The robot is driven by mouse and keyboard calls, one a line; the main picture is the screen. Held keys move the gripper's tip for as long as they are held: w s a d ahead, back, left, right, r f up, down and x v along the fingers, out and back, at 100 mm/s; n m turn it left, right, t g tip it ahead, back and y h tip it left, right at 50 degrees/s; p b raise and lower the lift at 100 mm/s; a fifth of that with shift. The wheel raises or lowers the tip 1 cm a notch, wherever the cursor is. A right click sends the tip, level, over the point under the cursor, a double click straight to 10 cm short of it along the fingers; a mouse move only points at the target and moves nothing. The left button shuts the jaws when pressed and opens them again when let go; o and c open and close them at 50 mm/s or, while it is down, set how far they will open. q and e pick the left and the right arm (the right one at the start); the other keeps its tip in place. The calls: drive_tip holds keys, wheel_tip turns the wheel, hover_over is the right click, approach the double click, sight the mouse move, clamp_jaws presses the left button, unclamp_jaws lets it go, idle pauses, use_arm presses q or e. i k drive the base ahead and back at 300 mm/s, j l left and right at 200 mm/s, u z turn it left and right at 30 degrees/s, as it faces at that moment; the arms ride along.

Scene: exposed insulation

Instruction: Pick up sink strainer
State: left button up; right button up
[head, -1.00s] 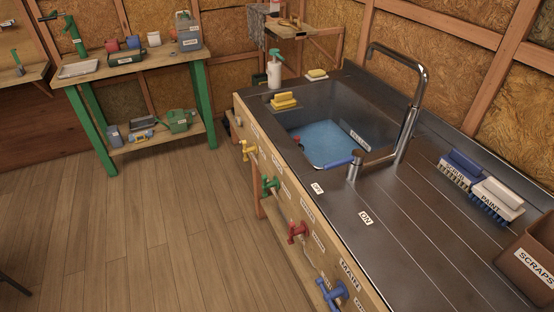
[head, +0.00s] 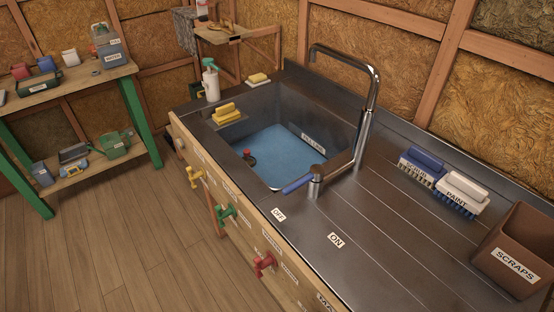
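The metal sink (head: 345,128) is set in the steel counter, with a blue area on its bottom. A small dark and reddish object (head: 249,158) is at the left side of the basin; it may be the sink strainer, but it is too small to tell. No other strainer can be made out. Neither of my grippers is in view.
A tall faucet (head: 370,100) and a blue-handled lever (head: 298,185) stand beside the sink. Yellow sponges (head: 226,112) sit at its left corner. Brushes (head: 462,192) and a brown scraps bin (head: 515,250) are on the right. Colored valves (head: 226,213) jut from the counter front.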

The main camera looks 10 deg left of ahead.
sight(247, 151)
drive_tip(key=i+j+z, duration=0.4)
drive_tip(key=j, duration=0.15)
drive_tip(key=j+z, duration=0.25)
drive_tip(key=i+j+z, duration=0.2)
drive_tip(key=j, duration=0.2)
drive_tip(key=i+j, duration=0.1)
drive_tip(key=j, duration=0.55)
drive_tip(key=i+j+z, duration=0.1)
drive_tip(key=j, duration=0.6)
drive_tip(key=i+j, duration=0.15)
drive_tip(key=j, duration=0.5)
drive_tip(key=k+u, duration=0.25)
drive_tip(key=i+l, duration=0.05)
drive_tip(key=i, duration=0.05)
